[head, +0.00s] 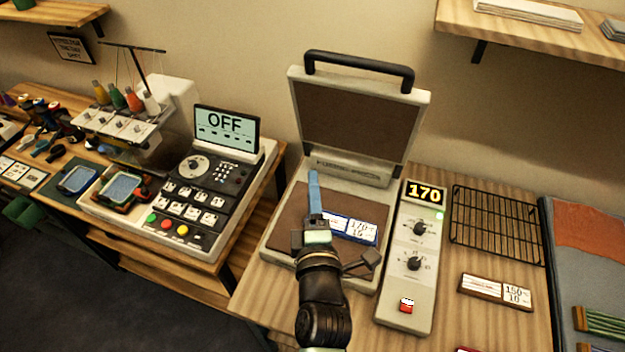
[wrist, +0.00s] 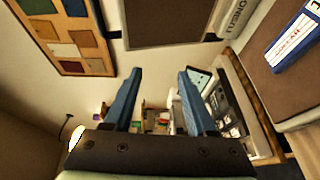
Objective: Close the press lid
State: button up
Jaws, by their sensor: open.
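The press lid (head: 350,125) stands raised and tilted back, its brown inner face toward me and a black handle (head: 358,68) along its top edge. The press base (head: 285,225) lies below it with a brown pad. The lid's brown face (wrist: 180,22) shows at the top there, clear of the fingers.
A control panel (head: 410,260) reading 170 stands right of the press. A black wire rack (head: 495,228) lies farther right. An embroidery machine with a screen reading OFF (head: 226,128) stands on the left table. A shelf (head: 540,32) overhangs at upper right.

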jog(key=shift+w, duration=0.7)
grip_shut()
dwell(1.0)
grip_release()
